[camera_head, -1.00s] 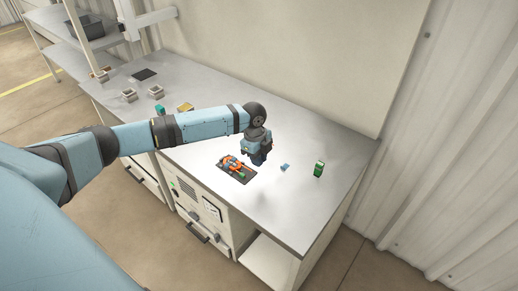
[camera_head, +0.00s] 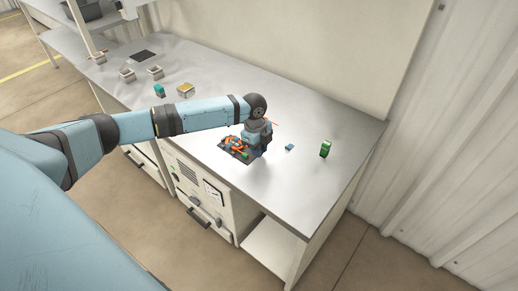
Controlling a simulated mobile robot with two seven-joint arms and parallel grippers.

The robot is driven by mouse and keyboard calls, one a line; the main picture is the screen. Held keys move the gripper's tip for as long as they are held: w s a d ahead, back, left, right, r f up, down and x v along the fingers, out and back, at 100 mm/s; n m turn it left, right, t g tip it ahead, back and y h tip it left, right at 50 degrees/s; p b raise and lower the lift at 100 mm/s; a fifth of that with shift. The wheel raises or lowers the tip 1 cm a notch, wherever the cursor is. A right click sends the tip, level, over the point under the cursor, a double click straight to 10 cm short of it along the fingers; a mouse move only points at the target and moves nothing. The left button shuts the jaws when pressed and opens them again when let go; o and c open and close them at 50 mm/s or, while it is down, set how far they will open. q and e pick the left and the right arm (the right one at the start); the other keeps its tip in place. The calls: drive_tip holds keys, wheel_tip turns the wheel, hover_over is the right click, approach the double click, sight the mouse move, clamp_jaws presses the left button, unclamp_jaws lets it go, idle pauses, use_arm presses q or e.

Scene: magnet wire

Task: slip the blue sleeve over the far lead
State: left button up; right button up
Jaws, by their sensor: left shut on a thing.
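My left gripper (camera_head: 256,147) points down at the right end of a small dark plate (camera_head: 250,160) that carries orange parts (camera_head: 234,143) and a green part (camera_head: 245,155). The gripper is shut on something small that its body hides. A thin orange strand (camera_head: 273,122) shows just right of the wrist; I cannot tell if it is a lead. A small blue piece (camera_head: 290,147) lies on the bench to the right of the gripper, apart from it. I cannot tell whether this piece or the held thing is the blue sleeve. My right gripper is out of view.
A green block (camera_head: 325,149) stands right of the blue piece on the grey bench (camera_head: 300,190). Small trays (camera_head: 155,72), a teal item (camera_head: 158,90) and a yellow-topped box (camera_head: 186,90) are at the left. The bench's right part is mostly clear.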

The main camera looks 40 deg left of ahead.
use_arm(q)
drive_tip(key=shift+f+p, duration=0.3)
drive_tip(key=shift+p, duration=0.1)
idle(0.7)
drive_tip(key=shift+a+p, duration=0.65)
drive_tip(key=shift+a, duration=0.85)
idle(1.1)
drive_tip(key=o, duration=0.8)
drive_tip(key=shift+w, duration=0.1)
drive_tip(key=shift+f, duration=0.15)
drive_tip(key=shift+f, duration=0.1)
